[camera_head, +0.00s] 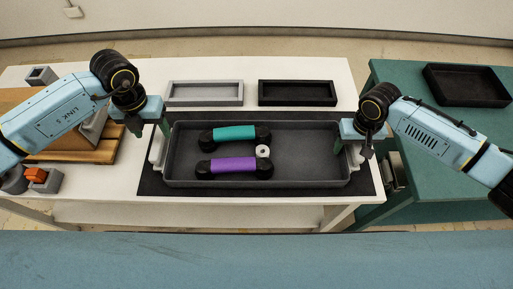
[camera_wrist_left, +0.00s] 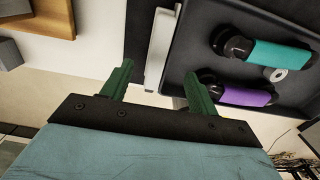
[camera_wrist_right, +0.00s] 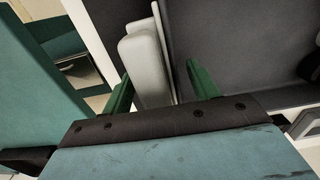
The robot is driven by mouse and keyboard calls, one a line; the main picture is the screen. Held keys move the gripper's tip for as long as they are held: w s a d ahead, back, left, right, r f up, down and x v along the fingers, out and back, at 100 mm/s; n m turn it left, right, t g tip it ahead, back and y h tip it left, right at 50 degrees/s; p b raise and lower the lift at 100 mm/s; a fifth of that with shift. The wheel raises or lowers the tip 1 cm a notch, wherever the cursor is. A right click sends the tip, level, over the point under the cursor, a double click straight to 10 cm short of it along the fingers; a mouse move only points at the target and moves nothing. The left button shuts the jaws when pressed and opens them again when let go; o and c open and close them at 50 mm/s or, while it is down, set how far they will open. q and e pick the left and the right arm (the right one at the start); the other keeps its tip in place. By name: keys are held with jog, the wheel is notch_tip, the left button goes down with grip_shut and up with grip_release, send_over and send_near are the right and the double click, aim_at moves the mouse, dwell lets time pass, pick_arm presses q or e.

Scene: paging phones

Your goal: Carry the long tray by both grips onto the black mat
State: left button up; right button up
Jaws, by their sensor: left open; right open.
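The long dark grey tray (camera_head: 300,181) lies flat on the black mat (camera_head: 150,186), which shows around its edges. It holds a teal-banded handset (camera_head: 234,133), a purple-banded handset (camera_head: 234,165) and a small white ring (camera_head: 263,151). A pale grip sits at each end: the left grip (camera_wrist_left: 160,45) and the right grip (camera_wrist_right: 144,68). My left gripper (camera_head: 150,128) is open at the left grip, its green fingers either side of the grip's line. My right gripper (camera_head: 354,146) is open, its fingers either side of the right grip. Neither appears closed on its grip.
A light grey shallow tray (camera_head: 205,93) and a black one (camera_head: 297,93) stand behind the long tray. A wooden stand (camera_head: 75,151) and an orange block (camera_head: 36,174) are at left. A green table (camera_head: 440,197) at right bears a black tray (camera_head: 466,86).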

pick_arm(q)
notch_tip(320, 180, up, 3)
jog(key=shift+r, duration=0.25)
pick_arm(e)
jog(key=shift+r, duration=0.15)
notch_tip(320, 180, up, 12)
jog(key=shift+f, duration=0.15)
dwell(0.4)
